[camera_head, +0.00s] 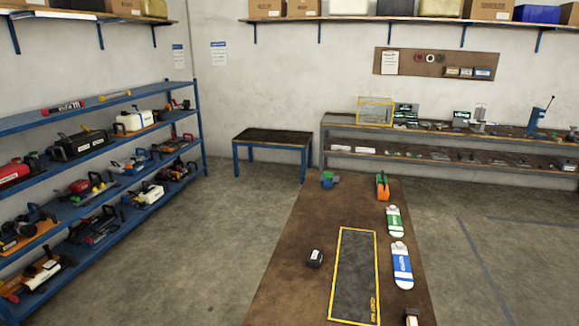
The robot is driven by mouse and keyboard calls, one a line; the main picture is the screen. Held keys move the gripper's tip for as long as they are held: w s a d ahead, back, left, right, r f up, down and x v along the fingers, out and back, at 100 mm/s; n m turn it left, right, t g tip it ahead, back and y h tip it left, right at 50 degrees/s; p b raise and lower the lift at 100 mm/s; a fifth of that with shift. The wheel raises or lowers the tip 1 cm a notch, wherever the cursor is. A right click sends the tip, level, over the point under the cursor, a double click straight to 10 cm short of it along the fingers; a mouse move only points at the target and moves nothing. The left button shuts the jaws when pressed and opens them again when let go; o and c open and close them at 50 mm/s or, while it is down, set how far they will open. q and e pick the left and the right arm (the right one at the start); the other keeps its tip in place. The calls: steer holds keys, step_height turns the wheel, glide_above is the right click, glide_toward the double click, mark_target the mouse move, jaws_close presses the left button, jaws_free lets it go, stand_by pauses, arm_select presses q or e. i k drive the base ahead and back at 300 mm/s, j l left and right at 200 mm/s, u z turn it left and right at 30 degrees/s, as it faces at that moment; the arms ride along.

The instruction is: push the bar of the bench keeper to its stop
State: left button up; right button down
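The brown bench (300,240) stretches away from me. At its far end stand a small blue and green device (328,179) on the left and an upright orange device with a green part (383,187) on the right. Either could be the bench keeper; I cannot tell which, and no bar or stop can be made out at this size. Neither of my grippers is in view.
A loaded blue shelf (195,130) stands left. Open floor (215,240) lies between.

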mark_target(327, 175)
steer(key=i, duration=2.3)
steer(key=i+j, duration=0.1)
steer(key=i, duration=2.25)
steer(key=l+z, duration=0.05)
steer(key=l, duration=0.05)
